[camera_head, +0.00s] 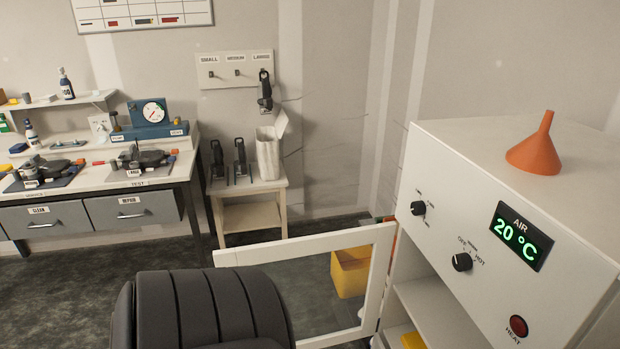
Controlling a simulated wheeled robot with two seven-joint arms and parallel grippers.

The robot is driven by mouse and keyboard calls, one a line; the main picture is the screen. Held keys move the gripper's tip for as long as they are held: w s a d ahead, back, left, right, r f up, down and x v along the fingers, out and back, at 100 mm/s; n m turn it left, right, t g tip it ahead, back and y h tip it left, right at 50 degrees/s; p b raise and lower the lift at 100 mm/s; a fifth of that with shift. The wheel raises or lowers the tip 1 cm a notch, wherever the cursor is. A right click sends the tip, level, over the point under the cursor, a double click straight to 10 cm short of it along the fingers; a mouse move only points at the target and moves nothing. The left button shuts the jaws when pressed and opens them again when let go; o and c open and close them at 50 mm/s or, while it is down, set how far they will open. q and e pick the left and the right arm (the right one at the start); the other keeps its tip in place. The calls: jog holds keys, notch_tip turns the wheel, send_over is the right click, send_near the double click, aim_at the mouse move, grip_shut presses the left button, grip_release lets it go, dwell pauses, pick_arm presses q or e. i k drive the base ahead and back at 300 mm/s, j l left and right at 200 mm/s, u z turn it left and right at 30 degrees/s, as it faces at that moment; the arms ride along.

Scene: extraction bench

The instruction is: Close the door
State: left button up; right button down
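The door (290,247) is a white frame around a see-through pane. It stands open, reaching out to the left from the white cabinet (455,225) on the right. The cabinet's lower opening is exposed, with a white shelf (440,308) inside. A black ribbed shape (205,310) at the bottom hides the door's lower left part; I cannot tell whether it is a chair back or part of me. Neither of my grippers is in view.
An orange funnel (536,148) stands on the cabinet top. The cabinet front has knobs and a display (519,238) reading 20 °C. A yellow bin (350,272) shows through the pane. A workbench (90,185) and small table (250,188) stand behind. Open floor lies at left.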

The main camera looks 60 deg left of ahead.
aim_at(382, 235)
jog(key=k+j, duration=0.1)
jog(key=j, duration=0.3)
jog(key=k+j+z, duration=0.15)
jog(key=j, duration=0.6)
jog(key=k+j+z, duration=0.15)
jog(key=j, duration=0.2)
jog(key=k+j, duration=0.15)
jog(key=j, duration=0.2)
jog(key=k+j+z, duration=0.15)
jog(key=j, duration=0.2)
jog(key=j+z, duration=0.1)
jog(key=j, duration=0.4)
jog(key=k+j+z, duration=0.1)
jog(key=j, duration=0.35)
jog(key=k+j+z, duration=0.1)
jog(key=j, duration=0.4)
jog(key=k+j+z, duration=0.1)
jog(key=j, duration=0.35)
